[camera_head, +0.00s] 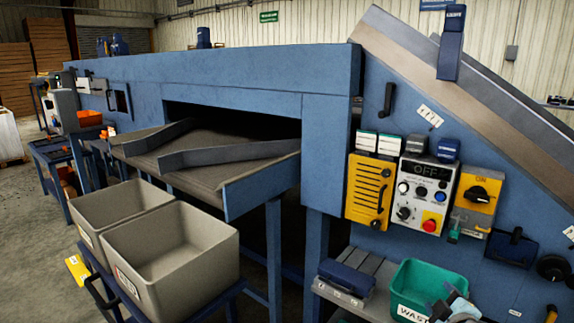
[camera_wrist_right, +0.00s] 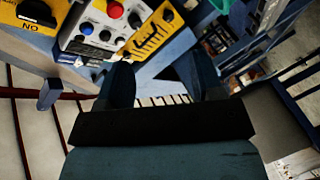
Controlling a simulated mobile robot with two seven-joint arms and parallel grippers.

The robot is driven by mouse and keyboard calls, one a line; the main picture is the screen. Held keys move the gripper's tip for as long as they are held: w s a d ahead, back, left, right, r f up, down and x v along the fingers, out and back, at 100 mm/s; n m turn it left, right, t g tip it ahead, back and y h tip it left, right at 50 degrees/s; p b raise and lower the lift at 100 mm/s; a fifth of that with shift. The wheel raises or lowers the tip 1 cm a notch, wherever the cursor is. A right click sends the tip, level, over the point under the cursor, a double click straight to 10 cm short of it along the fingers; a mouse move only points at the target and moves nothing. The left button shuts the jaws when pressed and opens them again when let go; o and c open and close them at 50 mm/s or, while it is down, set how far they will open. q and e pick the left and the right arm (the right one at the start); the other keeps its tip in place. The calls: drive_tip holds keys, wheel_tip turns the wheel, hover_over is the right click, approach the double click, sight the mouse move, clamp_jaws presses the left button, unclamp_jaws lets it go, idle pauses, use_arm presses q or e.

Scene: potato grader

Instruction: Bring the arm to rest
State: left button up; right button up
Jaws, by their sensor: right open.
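My right gripper (camera_head: 452,304) shows at the bottom right of the head view, in front of the green waste bin (camera_head: 422,280) and overlapping its right side. In the right wrist view the gripper (camera_wrist_right: 163,82) has its two dark fingers apart, with nothing between them. The control panel (camera_head: 423,193), with an OFF display and a red button, stands beyond and above the gripper. The panel also shows at the top left of the wrist view (camera_wrist_right: 100,27). My left gripper is not in view.
A yellow panel (camera_head: 367,190) and a yellow ON switch plate (camera_head: 479,193) flank the control panel. Two grey crates (camera_head: 205,285) stand at the left below the grader's belt (camera_head: 215,165). A slatted shelf (camera_head: 372,262) holds a dark blue object (camera_head: 347,277) beside the bin.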

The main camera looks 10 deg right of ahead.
drive_tip(key=s+a+f+g+y, duration=0.35)
drive_tip(key=s+a+f, duration=0.45)
drive_tip(key=s+a, duration=0.3)
drive_tip(key=s+a+f+g+y, duration=0.2)
drive_tip(key=s+a+f+y, duration=0.45)
drive_tip(key=s, duration=0.65)
drive_tip(key=w+a+r+m+t+h, duration=0.15)
drive_tip(key=a+m, duration=0.45)
drive_tip(key=a, duration=0.6)
use_arm(q)
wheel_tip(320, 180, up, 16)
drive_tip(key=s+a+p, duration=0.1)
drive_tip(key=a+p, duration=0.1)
drive_tip(key=p, duration=2.2)
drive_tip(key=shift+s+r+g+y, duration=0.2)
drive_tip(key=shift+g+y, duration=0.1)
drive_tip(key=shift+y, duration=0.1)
use_arm(e)
wheel_tip(320, 180, up, 16)
drive_tip(key=s+d, duration=0.1)
drive_tip(key=d, duration=0.1)
drive_tip(key=shift+r+h, duration=0.15)
drive_tip(key=shift+h, duration=0.3)
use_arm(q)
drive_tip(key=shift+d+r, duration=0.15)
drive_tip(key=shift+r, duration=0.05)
